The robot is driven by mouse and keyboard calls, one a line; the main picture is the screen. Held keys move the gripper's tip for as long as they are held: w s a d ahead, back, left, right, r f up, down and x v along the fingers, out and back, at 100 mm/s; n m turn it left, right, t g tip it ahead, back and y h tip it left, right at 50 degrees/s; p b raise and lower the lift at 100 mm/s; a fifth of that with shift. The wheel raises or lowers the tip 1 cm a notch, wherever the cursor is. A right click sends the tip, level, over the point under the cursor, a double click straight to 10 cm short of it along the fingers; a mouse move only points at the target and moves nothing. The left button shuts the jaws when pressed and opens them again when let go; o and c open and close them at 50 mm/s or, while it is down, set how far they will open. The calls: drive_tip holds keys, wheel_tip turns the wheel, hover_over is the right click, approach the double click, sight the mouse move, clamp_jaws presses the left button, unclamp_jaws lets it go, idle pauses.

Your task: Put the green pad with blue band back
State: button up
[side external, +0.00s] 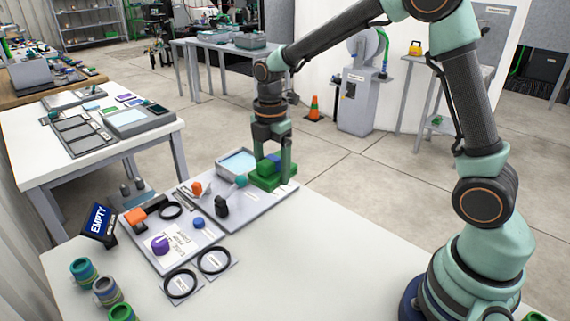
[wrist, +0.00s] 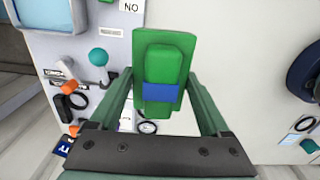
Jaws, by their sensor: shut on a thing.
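The green pad with a blue band (wrist: 165,52) is a stepped green block, and its blue band (wrist: 161,93) crosses it near the bottom in the wrist view. My gripper (wrist: 163,80) is shut on the pad, with one finger along each side. In the side view my gripper (side external: 270,158) points straight down, with the green pad (side external: 264,182) between its fingers at the right end of the grey panel (side external: 284,192). I cannot tell whether the pad touches the panel or hangs just above it.
A shallow bin with a pale blue inside (side external: 238,163) stands close left of the pad. A teal ball-topped lever (side external: 241,181), a black knob (side external: 221,205) and an orange handle (side external: 196,188) rise nearby. The white table (side external: 330,240) is clear in front and to the right.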

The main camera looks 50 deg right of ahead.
wheel_tip(320, 180, up, 7)
hover_over(255, 241)
drive_tip(key=shift+m, duration=0.3)
wheel_tip(255, 241, down, 20)
drive_tip(key=o, duration=1)
drive_tip(key=shift+f, duration=0.15)
